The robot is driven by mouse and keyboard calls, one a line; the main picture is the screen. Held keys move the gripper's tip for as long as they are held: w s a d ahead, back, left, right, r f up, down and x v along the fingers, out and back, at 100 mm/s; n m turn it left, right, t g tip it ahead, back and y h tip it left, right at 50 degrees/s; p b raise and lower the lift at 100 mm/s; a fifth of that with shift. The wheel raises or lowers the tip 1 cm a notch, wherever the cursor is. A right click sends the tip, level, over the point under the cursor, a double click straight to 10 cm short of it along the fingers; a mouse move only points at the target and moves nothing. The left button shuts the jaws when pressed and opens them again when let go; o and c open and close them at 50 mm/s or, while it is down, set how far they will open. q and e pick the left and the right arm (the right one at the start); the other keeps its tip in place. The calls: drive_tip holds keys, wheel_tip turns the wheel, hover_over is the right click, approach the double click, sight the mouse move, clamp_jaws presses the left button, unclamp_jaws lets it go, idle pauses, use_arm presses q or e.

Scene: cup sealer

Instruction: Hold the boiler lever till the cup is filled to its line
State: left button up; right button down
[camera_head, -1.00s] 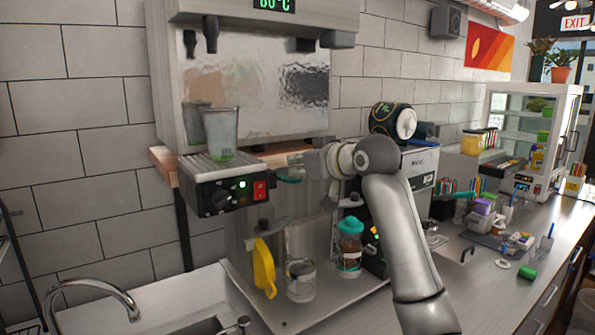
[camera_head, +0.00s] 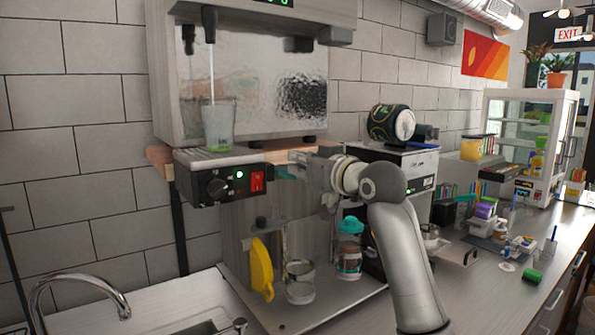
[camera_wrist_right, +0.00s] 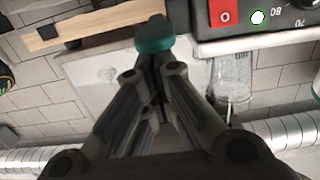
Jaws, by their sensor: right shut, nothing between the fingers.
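The clear cup (camera_head: 218,130) stands upright on the slatted tray of the boiler (camera_head: 258,85), with green at its base. A thin stream falls from a spout (camera_head: 209,22) into it. The water level and fill line are too faint to read. The lever's teal end (camera_head: 286,173) is beside the control box; in the wrist view the teal end (camera_wrist_right: 154,33) is right at my fingertips and seems to touch them. My right gripper (camera_head: 305,165) is shut with nothing between its fingers. The wrist view looks upside down. My left gripper is not in view.
The control box (camera_head: 212,187) has a red switch (camera_head: 257,182) and a green light. Below are a yellow scoop (camera_head: 262,268), a glass jar (camera_head: 300,283) and a teal-lidded jar (camera_head: 350,250) near my right arm. A sink tap (camera_head: 80,277) stands at front left.

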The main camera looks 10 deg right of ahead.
drive_tip(key=shift+f+b, duration=0.4)
drive_tip(key=shift+f, duration=0.15)
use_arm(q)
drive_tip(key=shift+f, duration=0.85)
use_arm(e)
drive_tip(key=shift+s+f, duration=0.2)
drive_tip(key=shift+f, duration=0.25)
use_arm(q)
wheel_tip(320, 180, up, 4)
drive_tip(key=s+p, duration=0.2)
drive_tip(key=p, duration=0.2)
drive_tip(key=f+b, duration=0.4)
drive_tip(key=b, duration=0.1)
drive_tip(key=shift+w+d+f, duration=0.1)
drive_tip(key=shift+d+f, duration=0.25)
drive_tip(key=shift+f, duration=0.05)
use_arm(e)
drive_tip(key=s+d+r, duration=0.4)
drive_tip(key=s, duration=0.6)
drive_tip(key=shift+d+r, duration=0.1)
